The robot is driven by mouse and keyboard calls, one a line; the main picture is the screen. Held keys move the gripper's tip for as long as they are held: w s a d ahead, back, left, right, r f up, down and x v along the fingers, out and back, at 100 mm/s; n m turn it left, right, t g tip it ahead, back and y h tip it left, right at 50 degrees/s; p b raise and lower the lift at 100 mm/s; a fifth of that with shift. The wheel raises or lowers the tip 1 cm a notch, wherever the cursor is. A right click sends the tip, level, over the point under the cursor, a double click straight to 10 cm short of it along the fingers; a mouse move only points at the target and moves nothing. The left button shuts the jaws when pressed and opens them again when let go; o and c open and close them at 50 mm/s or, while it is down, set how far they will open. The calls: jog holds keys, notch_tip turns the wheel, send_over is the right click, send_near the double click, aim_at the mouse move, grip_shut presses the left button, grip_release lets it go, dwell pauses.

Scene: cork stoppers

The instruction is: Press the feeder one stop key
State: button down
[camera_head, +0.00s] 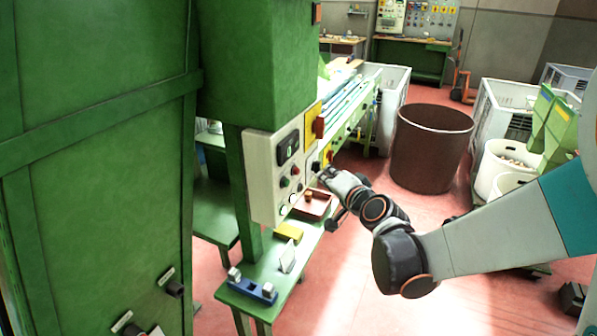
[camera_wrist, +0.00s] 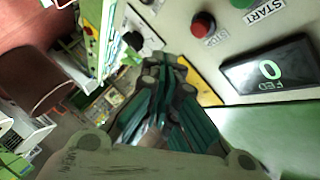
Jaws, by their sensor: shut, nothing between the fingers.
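The cream control panel (camera_head: 262,180) is mounted on a green machine post. In the wrist view a red key (camera_wrist: 203,25) labelled STOP stands out from the panel beside a green key (camera_wrist: 241,3) labelled START. The red key also shows in the head view (camera_head: 296,170). A dark display (camera_wrist: 270,72) reads 0 with FED beside it. I cannot read a feeder number. My gripper (camera_head: 323,173) is shut and empty, near the panel's right edge. In the wrist view its fingertips (camera_wrist: 165,68) appear below and left of the red key, apart from it.
A black knob (camera_wrist: 133,41) on a white plate is left of my fingertips. Below the panel, a green bench (camera_head: 262,277) carries a reddish tray (camera_head: 313,207), a yellow block (camera_head: 288,231) and a blue fixture (camera_head: 252,291). A brown bin (camera_head: 431,150) stands on the open floor behind.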

jog(key=shift+w+a, duration=0.3)
jog(key=shift+a, duration=0.55)
jog(key=shift+w+a, duration=0.25)
jog(key=shift+a, duration=0.55)
jog(key=shift+a, duration=0.1)
jog(key=shift+w+a+b, duration=0.15)
jog(key=shift+a+b, duration=0.15)
jog(key=shift+w+a, duration=0.15)
jog(key=shift+a, duration=0.25)
dwell(1.0)
jog(key=shift+d, duration=0.1)
jog(key=shift+s+d, duration=0.35)
jog(key=shift+d, duration=0.35)
jog(key=d, duration=0.1)
jog(key=s+d, duration=0.1)
jog(key=d, duration=0.2)
jog(key=shift+s+d+b, duration=0.3)
jog(key=shift+d, duration=0.05)
